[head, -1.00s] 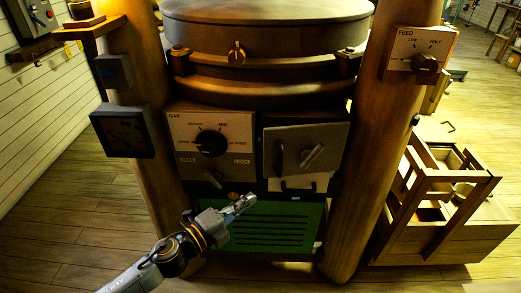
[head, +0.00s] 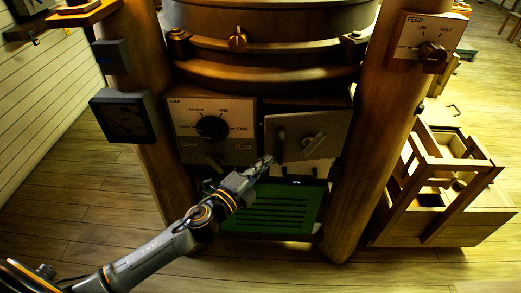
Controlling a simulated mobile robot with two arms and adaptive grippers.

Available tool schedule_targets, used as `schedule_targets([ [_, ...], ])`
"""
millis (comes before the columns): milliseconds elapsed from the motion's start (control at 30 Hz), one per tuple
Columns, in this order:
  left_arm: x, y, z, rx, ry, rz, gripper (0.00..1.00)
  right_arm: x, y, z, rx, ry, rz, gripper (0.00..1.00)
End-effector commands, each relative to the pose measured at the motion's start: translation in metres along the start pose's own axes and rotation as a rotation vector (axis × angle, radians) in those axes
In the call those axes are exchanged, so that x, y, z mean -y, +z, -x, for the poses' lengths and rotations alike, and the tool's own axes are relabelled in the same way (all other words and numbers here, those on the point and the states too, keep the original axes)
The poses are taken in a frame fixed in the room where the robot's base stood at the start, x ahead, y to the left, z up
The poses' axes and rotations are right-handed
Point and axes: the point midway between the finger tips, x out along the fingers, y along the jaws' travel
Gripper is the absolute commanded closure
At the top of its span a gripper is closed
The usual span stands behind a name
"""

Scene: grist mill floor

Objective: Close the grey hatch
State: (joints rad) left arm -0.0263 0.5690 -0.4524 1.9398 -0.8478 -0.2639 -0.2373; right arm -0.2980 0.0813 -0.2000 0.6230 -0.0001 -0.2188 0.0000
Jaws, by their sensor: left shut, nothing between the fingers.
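The grey hatch (head: 325,130) is a flat panel on the front of the mill, right of the GAP dial panel. It has a dark upright handle and a slanted light latch on its face. It looks slightly askew to its frame, but I cannot tell how far it stands open. My left gripper (head: 266,161) is shut and empty. Its fingertips overlap the hatch's lower left edge in the head view; I cannot tell whether they touch. The right gripper is not in view.
The GAP dial panel (head: 213,128) is left of the hatch, and a green slatted panel (head: 270,212) is below. Thick wooden posts flank both sides. A FEED dial (head: 432,52) is on the right post. A wooden crate (head: 450,225) stands at right on the floor.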

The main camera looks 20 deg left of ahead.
Motion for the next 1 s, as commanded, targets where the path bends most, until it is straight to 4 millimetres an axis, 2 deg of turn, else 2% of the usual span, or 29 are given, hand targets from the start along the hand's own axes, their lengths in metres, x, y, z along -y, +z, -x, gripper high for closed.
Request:
schedule_targets([
  [33, 0.001, 0.009, -0.006, 0.004, 0.001, -0.005, 1.0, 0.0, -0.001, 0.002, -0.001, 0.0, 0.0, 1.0],
  [200, 0.0, 0.023, -0.02, 0.003, 0.001, -0.002, 1.0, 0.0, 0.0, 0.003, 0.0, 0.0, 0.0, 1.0],
  [700, -0.001, 0.03, -0.026, 0.002, 0.001, -0.001, 1.0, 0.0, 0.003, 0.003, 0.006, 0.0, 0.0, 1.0],
  [1000, 0.0, 0.066, -0.06, 0.002, -0.001, -0.002, 1.0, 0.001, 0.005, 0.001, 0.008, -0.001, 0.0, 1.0],
])
